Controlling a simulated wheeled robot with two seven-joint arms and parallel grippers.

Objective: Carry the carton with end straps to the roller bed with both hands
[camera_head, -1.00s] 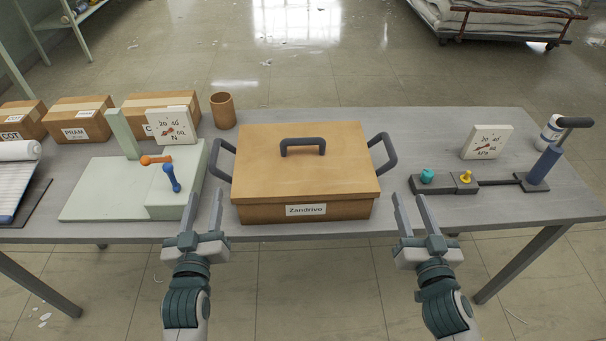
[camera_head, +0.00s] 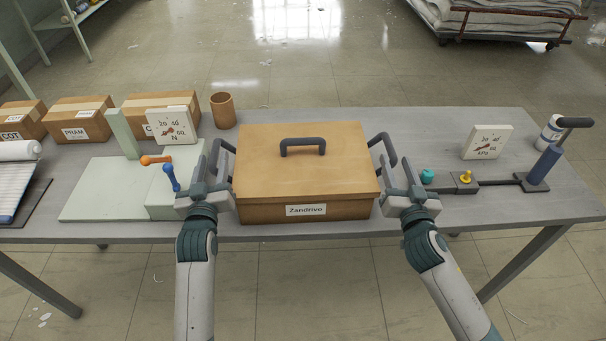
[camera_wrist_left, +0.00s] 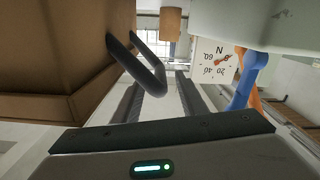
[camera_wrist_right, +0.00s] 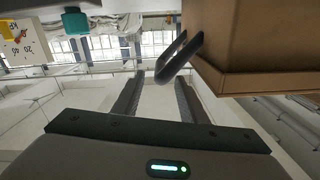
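The brown carton (camera_head: 300,165), labelled Zandrivo, sits on the grey table with a dark handle (camera_head: 302,143) on its lid. It has a dark strap at each end, the left strap (camera_wrist_left: 140,62) and the right strap (camera_wrist_right: 176,58). My left gripper (camera_head: 207,165) is at the carton's left end, fingers apart, with the strap near and between the fingertips in the left wrist view. My right gripper (camera_head: 396,170) is at the right end, also open, with the strap by its fingertips in the right wrist view. Contact cannot be told. The roller bed cannot be made out.
Left of the carton is a pale test stand (camera_head: 100,190) with a dial (camera_head: 172,127) and orange and blue levers. A pump rig (camera_head: 455,182) with a gauge (camera_head: 487,142) stands right. Smaller cartons (camera_head: 78,120) and a brown cup (camera_head: 222,110) are behind.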

